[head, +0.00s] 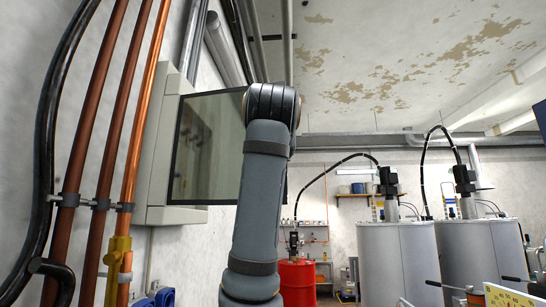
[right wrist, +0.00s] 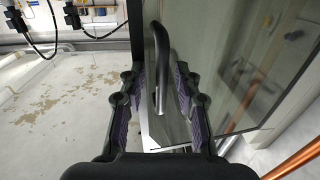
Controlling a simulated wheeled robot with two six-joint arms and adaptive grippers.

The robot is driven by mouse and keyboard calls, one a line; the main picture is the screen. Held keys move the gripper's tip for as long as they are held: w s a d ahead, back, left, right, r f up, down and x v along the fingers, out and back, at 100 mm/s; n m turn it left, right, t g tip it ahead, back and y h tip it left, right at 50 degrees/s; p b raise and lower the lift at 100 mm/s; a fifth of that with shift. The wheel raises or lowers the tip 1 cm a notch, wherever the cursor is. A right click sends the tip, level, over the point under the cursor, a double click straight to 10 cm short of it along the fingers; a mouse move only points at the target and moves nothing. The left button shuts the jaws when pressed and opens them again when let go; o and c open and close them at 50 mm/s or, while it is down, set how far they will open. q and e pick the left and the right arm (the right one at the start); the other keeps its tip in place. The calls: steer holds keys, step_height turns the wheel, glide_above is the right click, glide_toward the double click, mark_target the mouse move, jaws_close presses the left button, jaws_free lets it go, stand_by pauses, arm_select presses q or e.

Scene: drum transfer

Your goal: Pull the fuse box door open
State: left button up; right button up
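The fuse box (head: 152,150) is a pale grey cabinet on the left wall in the head view. Its glazed, dark-framed door (head: 208,150) appears to stand out at an angle from the cabinet. My arm crosses in front of the door's right part and hides it. In the right wrist view, the door's glass panel (right wrist: 225,65) fills the right side. A dark curved bar handle (right wrist: 166,60) runs along the door near its edge. My right gripper (right wrist: 158,85) is open, with a purple-padded finger on each side of the handle. My left gripper is out of view.
Copper-coloured and brown pipes (head: 133,130) run up the wall left of the fuse box. A red drum (head: 297,280) and large grey tanks (head: 398,262) stand to the right, further back. Space between the door and the tanks looks free.

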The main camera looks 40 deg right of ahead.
steer(key=v, duration=1.2)
